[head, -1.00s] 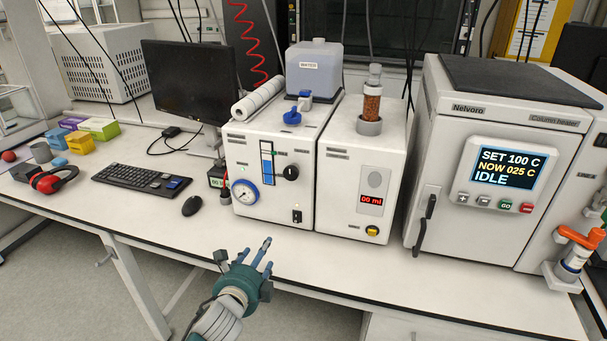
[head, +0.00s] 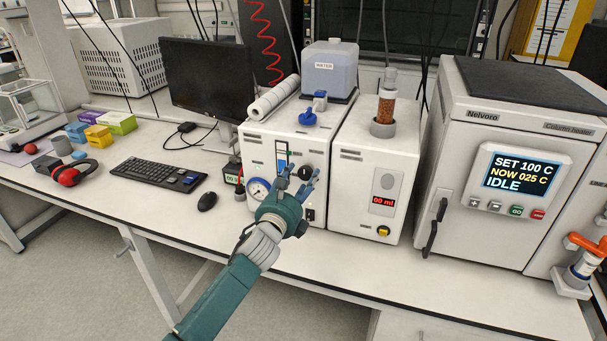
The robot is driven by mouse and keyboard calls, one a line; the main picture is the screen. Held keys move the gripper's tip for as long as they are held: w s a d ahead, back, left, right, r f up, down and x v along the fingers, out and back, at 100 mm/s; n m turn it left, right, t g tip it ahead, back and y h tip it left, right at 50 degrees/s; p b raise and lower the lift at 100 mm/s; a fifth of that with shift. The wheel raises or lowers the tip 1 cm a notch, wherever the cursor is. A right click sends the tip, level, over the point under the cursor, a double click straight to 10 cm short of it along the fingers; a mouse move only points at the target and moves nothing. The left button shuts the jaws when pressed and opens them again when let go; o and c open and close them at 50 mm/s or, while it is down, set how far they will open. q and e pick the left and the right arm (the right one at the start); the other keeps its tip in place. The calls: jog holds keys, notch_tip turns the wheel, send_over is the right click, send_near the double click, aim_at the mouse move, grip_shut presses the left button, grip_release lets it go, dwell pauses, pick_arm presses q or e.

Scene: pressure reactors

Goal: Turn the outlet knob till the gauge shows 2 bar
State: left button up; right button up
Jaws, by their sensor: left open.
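My left gripper (head: 298,180) is open and empty in front of the left white box (head: 262,149). Its fingers point at a round black knob (head: 306,172) on the box's front panel and overlap its lower part. I cannot tell whether they touch it. A blue knob (head: 308,119) stands on top of the box. The labels are unreadable, so I cannot tell which knob is the outlet. My right gripper is not in view.
A second white box (head: 350,185) with a red "00 ml" display stands right beside the first. A large column heater (head: 452,150) stands further right. A mouse (head: 207,202) and keyboard (head: 158,178) lie left. The bench front edge is clear.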

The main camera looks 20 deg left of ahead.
pick_arm(q)
jog(key=shift+w, duration=0.95)
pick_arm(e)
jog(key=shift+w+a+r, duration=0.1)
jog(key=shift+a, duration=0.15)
pick_arm(q)
jog(key=c, duration=1.2)
jog(key=shift+o, duration=0.2)
